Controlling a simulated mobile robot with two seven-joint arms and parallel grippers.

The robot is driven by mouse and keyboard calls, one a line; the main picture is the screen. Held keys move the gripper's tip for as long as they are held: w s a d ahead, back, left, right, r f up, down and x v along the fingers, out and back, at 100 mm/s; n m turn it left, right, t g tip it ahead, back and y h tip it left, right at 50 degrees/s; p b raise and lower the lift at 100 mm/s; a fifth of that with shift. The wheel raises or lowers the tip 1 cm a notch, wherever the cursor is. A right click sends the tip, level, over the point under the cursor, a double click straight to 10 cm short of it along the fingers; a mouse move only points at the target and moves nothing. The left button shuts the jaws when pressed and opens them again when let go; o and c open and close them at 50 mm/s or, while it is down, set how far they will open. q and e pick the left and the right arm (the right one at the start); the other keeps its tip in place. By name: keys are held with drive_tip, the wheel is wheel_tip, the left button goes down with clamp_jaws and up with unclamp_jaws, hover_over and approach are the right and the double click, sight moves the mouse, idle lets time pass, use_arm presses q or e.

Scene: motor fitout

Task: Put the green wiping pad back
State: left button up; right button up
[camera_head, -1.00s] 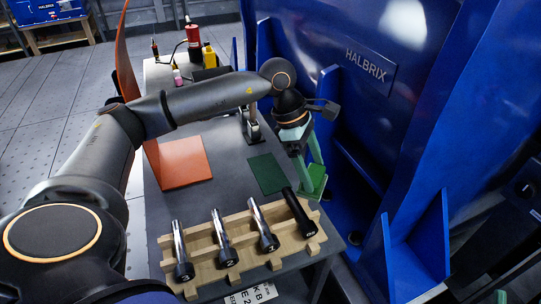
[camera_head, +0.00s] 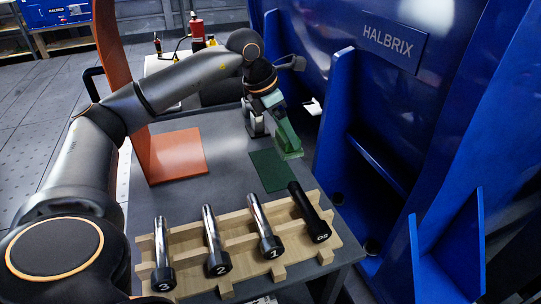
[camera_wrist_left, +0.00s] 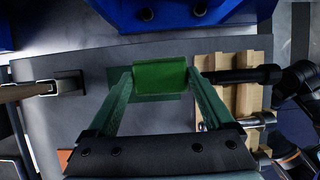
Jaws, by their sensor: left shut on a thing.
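The green wiping pad (camera_head: 291,155) is held between the fingertips of my left gripper (camera_head: 286,142), above the grey table near its right edge. A flat dark green patch (camera_head: 269,174) lies on the table below and slightly left of the pad. In the wrist view the patch shows partly behind the pad. My right gripper cannot be made out.
A wooden rack (camera_head: 188,243) with several black-and-chrome tools stands at the table's front. An orange angled plate (camera_head: 178,155) stands at the left. The blue HALBRIX housing (camera_head: 440,110) rises close on the right. Grey table top is free between plate and patch.

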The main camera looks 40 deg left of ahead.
sight(272, 139)
use_arm(q)
drive_tip(key=a+f+b, duration=0.1)
drive_tip(key=a+f, duration=0.1)
drive_tip(key=a+f+b, duration=0.1)
drive_tip(key=a+f, duration=0.1)
drive_tip(key=f, duration=0.1)
drive_tip(key=shift+w+a+f, duration=0.1)
drive_tip(key=shift+w+a, duration=0.05)
drive_tip(key=f+b, duration=0.1)
drive_tip(key=f, duration=0.1)
drive_tip(key=f+b, duration=0.1)
drive_tip(key=f, duration=0.1)
drive_tip(key=shift+a, duration=0.4)
drive_tip(key=shift+r, duration=0.1)
drive_tip(key=o, duration=1.3)
drive_tip(key=shift+o, duration=0.2)
